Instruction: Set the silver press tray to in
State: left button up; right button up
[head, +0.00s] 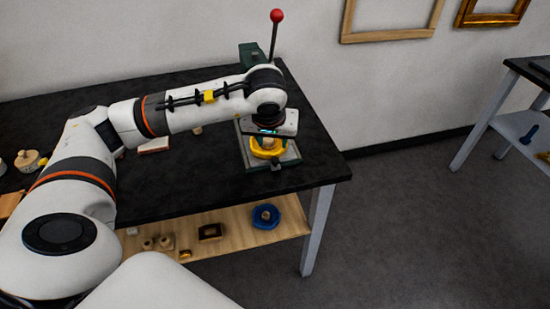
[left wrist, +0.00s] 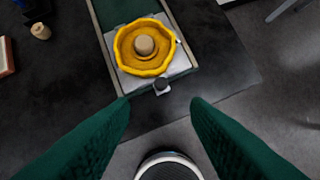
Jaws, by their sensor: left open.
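The silver press tray (left wrist: 183,62) is a light square plate between the rails of the green press (head: 252,54). A yellow scalloped ring (left wrist: 130,62) with a pale round knob in its middle sits on the tray, and shows yellow in the head view (head: 270,152). A small dark knob (left wrist: 162,84) stands at the tray's near edge. My left gripper (left wrist: 160,101) is open and empty, its green fingers spread to either side just short of this knob. In the head view my arm and hand hide the middle of the press. My right gripper is not in view.
The press's lever (head: 274,38) with a red ball stands upright. The black table (head: 315,170) ends close to the right of the press. Small wooden pieces (head: 28,160) lie at the left. A wooden shelf (head: 225,238) below holds a blue ring (head: 266,216).

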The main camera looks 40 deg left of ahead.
aim_at(275, 160)
pick_arm(q)
jog(key=p+x, duration=0.1)
jog(key=x, duration=1)
jog(key=shift+w+d+f, duration=0.1)
jog(key=shift+f, duration=0.1)
grip_shut()
